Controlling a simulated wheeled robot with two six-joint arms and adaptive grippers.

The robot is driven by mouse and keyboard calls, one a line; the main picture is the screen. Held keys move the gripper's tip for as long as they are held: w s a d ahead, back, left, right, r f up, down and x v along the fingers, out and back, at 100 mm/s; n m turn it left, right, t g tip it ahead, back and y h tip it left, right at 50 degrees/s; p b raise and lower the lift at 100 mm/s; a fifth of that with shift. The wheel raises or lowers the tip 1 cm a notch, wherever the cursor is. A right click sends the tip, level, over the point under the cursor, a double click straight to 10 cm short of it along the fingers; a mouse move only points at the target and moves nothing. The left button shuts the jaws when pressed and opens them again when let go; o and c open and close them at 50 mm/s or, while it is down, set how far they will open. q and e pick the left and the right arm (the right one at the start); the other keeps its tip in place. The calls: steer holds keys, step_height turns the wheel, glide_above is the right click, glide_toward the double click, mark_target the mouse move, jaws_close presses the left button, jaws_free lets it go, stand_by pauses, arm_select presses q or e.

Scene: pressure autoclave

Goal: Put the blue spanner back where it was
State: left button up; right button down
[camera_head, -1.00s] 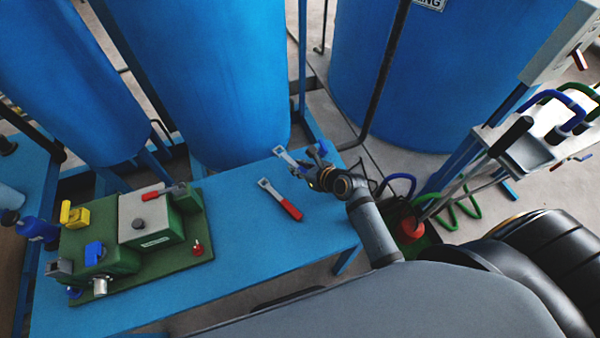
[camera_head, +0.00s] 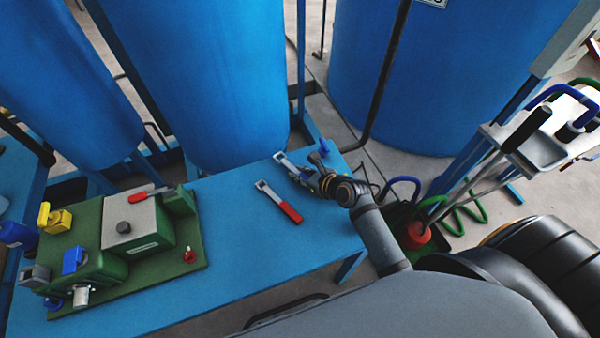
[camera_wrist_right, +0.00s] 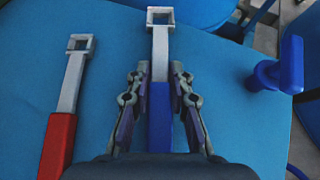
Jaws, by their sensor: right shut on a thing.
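The blue spanner has a silver shank with a square open end and a blue handle. Its silver end (camera_head: 282,160) shows in the head view at the right end of the blue table (camera_head: 240,255), and the spanner (camera_wrist_right: 160,70) runs up the middle of the right wrist view. My right gripper (camera_head: 312,180) is shut on its blue handle; the fingers (camera_wrist_right: 160,88) stand on both sides of it. The spanner is close over the table top; I cannot tell whether it touches. My left gripper is not in view.
A red-handled spanner (camera_head: 280,202) lies on the table just left of the held one. A blue upright peg or handle (camera_wrist_right: 280,70) stands to the right. A green machine (camera_head: 130,240) fills the table's left. Large blue tanks (camera_head: 215,80) stand behind. The table middle is clear.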

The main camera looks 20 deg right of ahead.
steer(key=shift+s+f, duration=0.2)
steer(key=shift+f, duration=0.25)
steer(key=c, duration=1.3)
jaws_free()
steer(key=shift+s+f, duration=0.1)
steer(key=shift+f, duration=0.05)
steer(key=shift+c, duration=0.2)
steer(key=shift+o, duration=0.8)
steer(key=shift+f, duration=0.15)
steer(key=shift+r, duration=0.25)
steer(key=p+v, duration=0.1)
steer(key=v, duration=0.2)
steer(key=r+p+v, duration=0.1)
steer(key=v, duration=0.3)
steer(key=w+p+v, duration=0.1)
steer(key=v, duration=0.3)
steer(key=shift+a+r, duration=0.1)
steer(key=shift+r, duration=0.15)
steer(key=shift+s+d+r+p, duration=0.25)
steer(key=shift+s+r+p, duration=0.15)
steer(key=shift+s, duration=0.2)
